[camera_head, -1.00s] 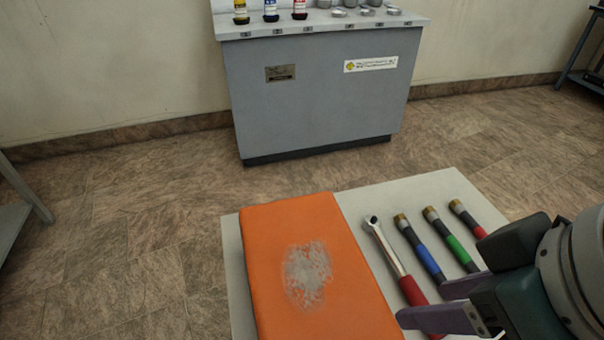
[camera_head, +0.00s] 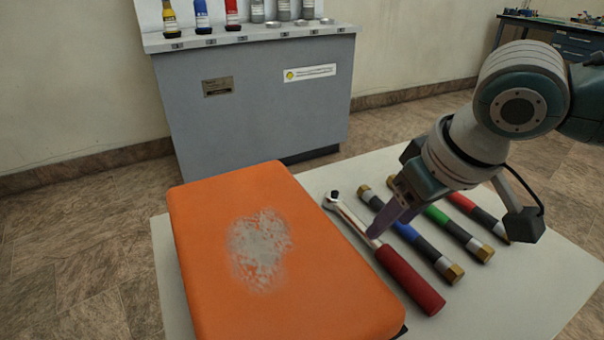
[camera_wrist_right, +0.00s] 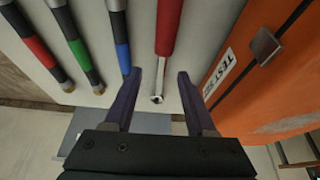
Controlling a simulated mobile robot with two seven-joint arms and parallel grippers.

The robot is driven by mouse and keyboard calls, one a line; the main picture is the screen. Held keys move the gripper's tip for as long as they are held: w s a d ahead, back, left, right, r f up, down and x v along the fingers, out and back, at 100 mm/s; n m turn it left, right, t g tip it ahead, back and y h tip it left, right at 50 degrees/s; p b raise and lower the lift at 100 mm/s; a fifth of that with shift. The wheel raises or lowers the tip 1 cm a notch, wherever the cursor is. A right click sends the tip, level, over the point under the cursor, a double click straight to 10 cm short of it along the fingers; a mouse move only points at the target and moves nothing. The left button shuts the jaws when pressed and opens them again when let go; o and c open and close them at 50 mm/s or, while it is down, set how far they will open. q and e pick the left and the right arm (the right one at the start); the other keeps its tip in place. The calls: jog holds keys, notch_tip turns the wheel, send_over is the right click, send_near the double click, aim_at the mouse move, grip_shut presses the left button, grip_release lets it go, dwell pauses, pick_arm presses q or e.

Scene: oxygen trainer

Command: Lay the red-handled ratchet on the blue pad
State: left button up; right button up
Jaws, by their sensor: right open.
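The red-handled ratchet (camera_head: 408,278) lies on the pale tabletop, its chrome head pointing away from me. It also shows in the right wrist view (camera_wrist_right: 169,28). My right gripper (camera_head: 388,226) is open above the ratchet's shaft, fingers pointing down. In the right wrist view its fingers (camera_wrist_right: 157,88) stand apart to either side of the ratchet's line, not closed on it. Whether they touch it I cannot tell. I see no blue pad. My left gripper is out of view.
A large orange case (camera_head: 290,300) with a worn grey patch lies left of the ratchet. Blue (camera_head: 410,233), green (camera_head: 438,215) and red-banded (camera_head: 467,204) tubes with brass ends lie to its right. A grey cabinet (camera_head: 260,110) with bottles stands behind. The pale table (camera_head: 530,290) is clear at front right.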

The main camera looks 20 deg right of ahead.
aim_at(378, 241)
jog(key=b+x, duration=0.2)
jog(key=x, duration=0.2)
jog(key=shift+s+a+f, duration=0.15)
jog(key=shift+a+f, duration=0.05)
jog(key=shift+w+f, duration=0.25)
jog(key=shift+f, duration=0.15)
grip_shut()
jog(key=shift+r, duration=0.1)
dwell(0.8)
